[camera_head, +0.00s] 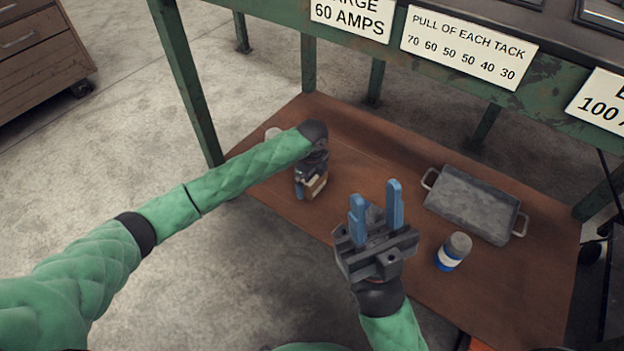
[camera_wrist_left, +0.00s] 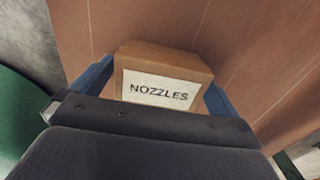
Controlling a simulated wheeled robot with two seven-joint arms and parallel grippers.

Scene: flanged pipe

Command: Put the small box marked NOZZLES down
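The small brown box marked NOZZLES (camera_wrist_left: 165,62) sits between the two blue fingers of my left gripper (camera_wrist_left: 155,85) in the left wrist view. Its white label faces the camera. The fingers lie along both sides of the box and look shut on it. In the head view the box (camera_head: 316,185) shows at the tip of my left gripper (camera_head: 308,187), over the brown shelf (camera_head: 365,150) near its front left edge. I cannot tell whether the box touches the shelf. My right gripper (camera_head: 376,208) is open and empty, its blue fingers pointing up.
A grey metal tray (camera_head: 472,204) with two handles lies on the shelf at right. A blue and white can (camera_head: 453,251) stands in front of it. A pale round object (camera_head: 272,133) is partly hidden behind my left arm. Green bench legs (camera_head: 190,80) bound the shelf.

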